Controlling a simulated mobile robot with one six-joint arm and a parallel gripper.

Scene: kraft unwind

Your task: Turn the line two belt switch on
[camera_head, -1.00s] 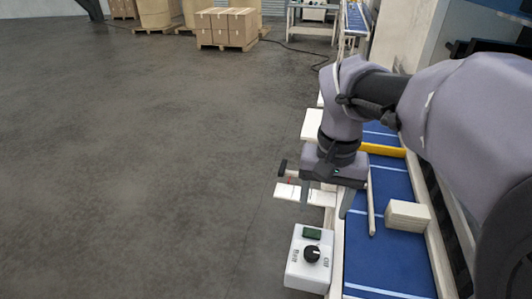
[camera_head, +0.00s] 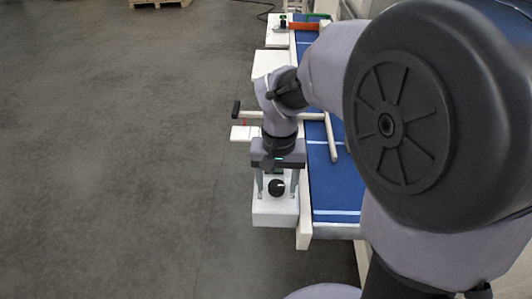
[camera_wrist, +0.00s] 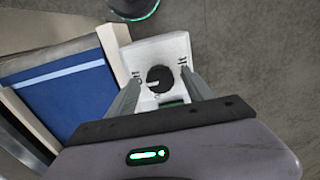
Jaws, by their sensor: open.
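The switch is a white box (camera_head: 275,214) at the near left edge of the belt, with a round black knob (camera_head: 276,187) on top. My gripper (camera_head: 277,194) points down over the box, one finger on each side of the knob. In the wrist view the knob (camera_wrist: 160,79) sits between the two open fingers (camera_wrist: 160,75), with a visible gap on each side. The knob's pale mark points left, toward the belt side. Small labels flank the knob, too small to read surely. A green window (camera_wrist: 172,103) on the box is partly hidden by my gripper.
The blue belt (camera_head: 334,185) runs along the box's right side. A bar (camera_head: 310,115) crosses it just beyond my gripper. Farther along are white plates (camera_head: 269,65), an orange guide (camera_head: 303,26) and another black-knobbed box (camera_head: 281,26). The floor at left is clear.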

